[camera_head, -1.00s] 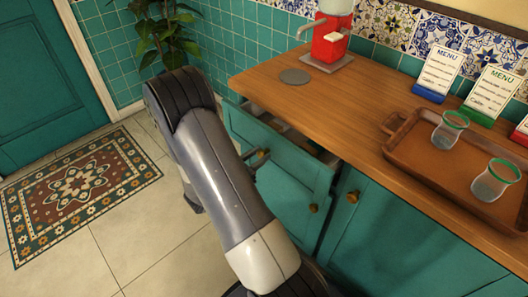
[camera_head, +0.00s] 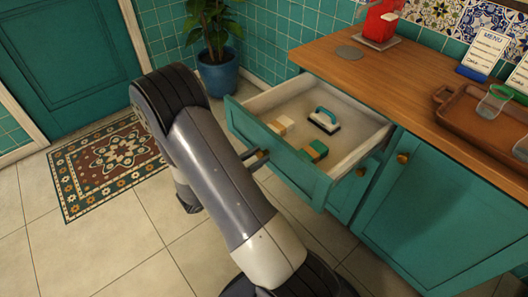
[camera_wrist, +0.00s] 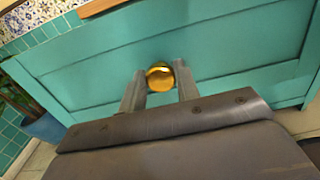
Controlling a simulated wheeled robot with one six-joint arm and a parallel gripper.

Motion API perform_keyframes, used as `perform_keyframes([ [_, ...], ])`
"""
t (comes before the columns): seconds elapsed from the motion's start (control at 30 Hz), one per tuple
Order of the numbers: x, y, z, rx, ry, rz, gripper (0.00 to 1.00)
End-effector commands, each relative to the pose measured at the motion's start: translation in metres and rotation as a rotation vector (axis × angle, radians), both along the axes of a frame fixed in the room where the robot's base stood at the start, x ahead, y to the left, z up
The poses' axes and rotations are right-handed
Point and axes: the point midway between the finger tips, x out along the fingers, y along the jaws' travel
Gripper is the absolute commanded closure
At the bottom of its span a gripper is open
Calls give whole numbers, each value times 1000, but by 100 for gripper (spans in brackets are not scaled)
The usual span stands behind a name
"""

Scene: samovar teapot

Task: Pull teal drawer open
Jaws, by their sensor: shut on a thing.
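The teal drawer (camera_head: 283,165) stands well open from the counter in the head view. Its pale inside shows several small items. Its front also fills much of the wrist view (camera_wrist: 225,50). The drawer's round brass knob (camera_wrist: 160,77) sits between the two fingers of my gripper (camera_wrist: 160,88), which is shut on it. In the head view my gripper (camera_head: 258,158) is at the drawer front, and the knob is mostly hidden there by my arm.
In the drawer lie a teal-handled brush (camera_head: 324,121) and small blocks or sponges (camera_head: 313,151). A teal cupboard door (camera_head: 430,215) with a brass knob is below the counter (camera_head: 390,75). A tray (camera_head: 470,115) stands on top. Tiled floor and a rug (camera_head: 105,160) are at left.

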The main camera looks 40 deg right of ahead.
Motion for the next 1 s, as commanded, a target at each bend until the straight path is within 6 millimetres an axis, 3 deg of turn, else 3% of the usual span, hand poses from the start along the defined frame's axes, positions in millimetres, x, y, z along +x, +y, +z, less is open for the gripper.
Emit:
perform_keyframes([
  [0.2,-1,16,0,0,1,2,100],
  [0.67,-2,20,0,0,1,-1,100],
  [0.7,-2,20,0,0,1,-1,68],
  [0.93,-2,20,0,0,0,-1,49],
  [1.0,-2,20,0,0,0,-1,49],
])
